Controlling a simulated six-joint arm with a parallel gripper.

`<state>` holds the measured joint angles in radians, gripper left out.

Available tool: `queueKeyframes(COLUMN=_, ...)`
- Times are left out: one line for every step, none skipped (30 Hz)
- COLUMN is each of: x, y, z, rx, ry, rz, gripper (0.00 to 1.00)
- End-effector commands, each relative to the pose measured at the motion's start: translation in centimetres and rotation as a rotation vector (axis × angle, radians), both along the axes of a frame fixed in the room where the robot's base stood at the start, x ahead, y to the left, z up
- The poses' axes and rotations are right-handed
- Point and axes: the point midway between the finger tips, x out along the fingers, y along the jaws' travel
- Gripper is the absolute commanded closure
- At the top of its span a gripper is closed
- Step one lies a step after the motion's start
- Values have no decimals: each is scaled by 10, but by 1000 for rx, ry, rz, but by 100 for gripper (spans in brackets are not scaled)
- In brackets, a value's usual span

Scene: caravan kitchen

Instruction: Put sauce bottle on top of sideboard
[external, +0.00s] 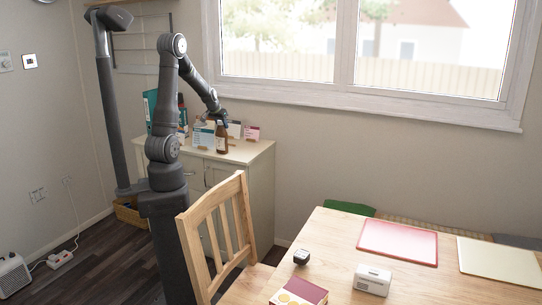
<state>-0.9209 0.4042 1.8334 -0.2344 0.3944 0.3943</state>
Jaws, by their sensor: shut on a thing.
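The sauce bottle (221,139) is dark brown with a pale label. It is upright at the sideboard's top, near its middle. My gripper (220,120) is at the bottle's neck, shut on it. The sideboard (257,150) is a cream cabinet with a light wooden top, standing below the window. From this view I cannot tell whether the bottle's base touches the top or is slightly above it.
Small cards (252,133), a teal binder (151,106) and other items crowd the sideboard's back and left. A wooden chair (222,230) and a table (335,228) stand in front to the right.

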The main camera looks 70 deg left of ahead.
Motion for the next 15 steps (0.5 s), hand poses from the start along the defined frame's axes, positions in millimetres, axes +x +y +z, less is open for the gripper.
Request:
queueKeyframes(x=0, y=0, z=1, rx=2, ry=-2, rz=0, gripper=100)
queueKeyframes(x=0, y=0, z=1, rx=2, ry=-2, rz=0, gripper=100)
queueKeyframes(x=0, y=0, z=1, rx=2, ry=-2, rz=0, gripper=100)
queueKeyframes(x=0, y=0, z=1, rx=2, ry=-2, rz=0, gripper=100)
queueKeyframes(x=0, y=0, z=1, rx=2, ry=-2, rz=0, gripper=100)
queueKeyframes(x=0, y=0, z=0, rx=1, ry=-1, rz=0, gripper=100)
queueKeyframes(x=0, y=0, z=0, rx=1, ry=-1, rz=0, gripper=100)
queueKeyframes(x=0, y=0, z=-1, rx=1, ry=-1, rz=0, gripper=100)
queueKeyframes(x=0, y=0, z=-2, rx=0, ry=0, rz=0, gripper=60)
queueKeyframes(x=0, y=0, z=-2, rx=0, ry=0, rz=0, gripper=55)
queueKeyframes(x=0, y=0, z=-2, rx=0, ry=0, rz=0, gripper=49)
queueKeyframes(x=0, y=0, z=-2, rx=0, ry=0, rz=0, gripper=43)
queueKeyframes(x=0, y=0, z=-2, rx=0, ry=0, rz=0, gripper=43)
queueKeyframes(x=0, y=0, z=-2, rx=0, ry=0, rz=0, gripper=43)
queueKeyframes(x=0, y=0, z=-2, rx=0, ry=0, rz=0, gripper=43)
